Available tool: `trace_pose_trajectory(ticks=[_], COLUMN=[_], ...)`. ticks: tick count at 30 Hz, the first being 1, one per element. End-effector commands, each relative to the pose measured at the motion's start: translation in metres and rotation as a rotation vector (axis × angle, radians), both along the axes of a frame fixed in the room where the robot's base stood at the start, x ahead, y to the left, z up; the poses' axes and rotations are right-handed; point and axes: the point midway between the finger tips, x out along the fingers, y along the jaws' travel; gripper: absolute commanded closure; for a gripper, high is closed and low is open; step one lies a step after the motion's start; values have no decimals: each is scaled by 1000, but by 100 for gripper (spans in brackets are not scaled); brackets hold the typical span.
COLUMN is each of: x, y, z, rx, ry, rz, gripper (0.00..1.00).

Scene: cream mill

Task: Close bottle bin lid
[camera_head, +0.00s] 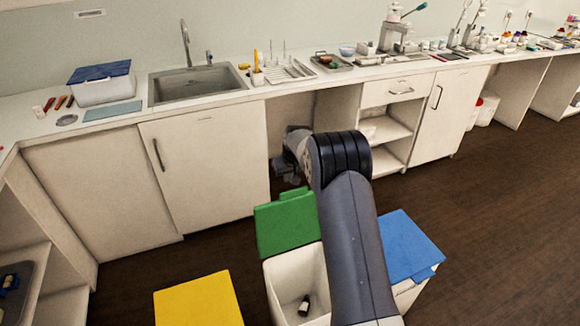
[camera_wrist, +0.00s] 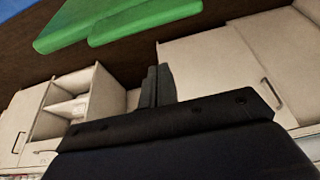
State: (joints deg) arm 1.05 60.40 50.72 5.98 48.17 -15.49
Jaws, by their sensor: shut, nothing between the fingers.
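A white bin (camera_head: 276,287) stands on the floor with its green lid (camera_head: 287,222) raised open at its far side. A small dark and white bottle-like item (camera_head: 304,305) lies inside it. The green lid also shows in the wrist view (camera_wrist: 120,22), at the top left. My gripper (camera_wrist: 158,72) is shut and empty in the wrist view, apart from the lid. In the head view, my gripper (camera_head: 290,167) is beyond the lid, near the counter's open bay. My arm hides the bin's right part.
A yellow-lidded bin (camera_head: 198,301) stands to the left and a blue-lidded bin (camera_head: 408,247) to the right. White cabinets (camera_head: 205,165) under a counter with a sink (camera_head: 197,84) stand behind. Dark floor (camera_head: 485,240) is clear at the right.

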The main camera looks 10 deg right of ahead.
Motion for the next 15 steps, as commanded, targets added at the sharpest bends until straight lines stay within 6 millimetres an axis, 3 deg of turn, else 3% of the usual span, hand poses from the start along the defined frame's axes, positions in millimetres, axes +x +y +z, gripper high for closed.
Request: trace_pose_trajectory(ticks=[15], x=[-37], y=[-8], z=[-5], rx=[-1], ry=[0], rz=[-1], gripper=[100])
